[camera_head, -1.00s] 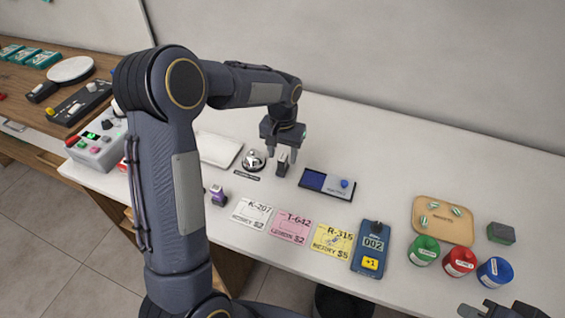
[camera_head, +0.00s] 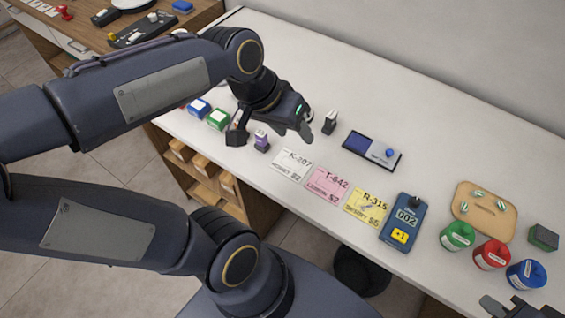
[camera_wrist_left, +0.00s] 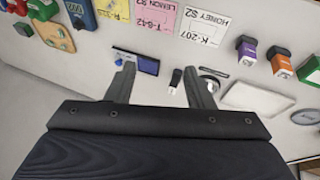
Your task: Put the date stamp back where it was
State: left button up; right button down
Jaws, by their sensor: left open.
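The date stamp seems to be the black-and-white stamp (camera_head: 330,122) standing upright on the white counter, left of the blue ink pad (camera_head: 372,150). It also shows in the wrist view (camera_wrist_left: 175,80), ahead of my left gripper and apart from its fingers. My left gripper (camera_head: 273,131) is open and empty, to the left of that stamp in the head view; its spread fingers also show in the wrist view (camera_wrist_left: 160,88). My right gripper (camera_head: 505,306) is only partly in view at the bottom right corner, away from the stamp.
A purple stamp (camera_head: 262,141) stands by my left gripper. An orange stamp (camera_wrist_left: 281,61) and the bell (camera_wrist_left: 214,73) show in the wrist view. Price cards (camera_head: 326,184), a blue counter device (camera_head: 404,222) and colored jars (camera_head: 491,255) line the front. The counter behind the ink pad is clear.

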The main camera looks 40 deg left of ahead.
pick_arm(q)
jog(key=s+d+f+t, duration=0.1)
jog(key=s+d+f, duration=0.1)
jog(key=s, duration=0.4)
jog(key=shift+s+d+f+t+h, duration=0.3)
jog(key=shift+s+d+f+h, duration=0.1)
jog(key=shift+f, duration=0.1)
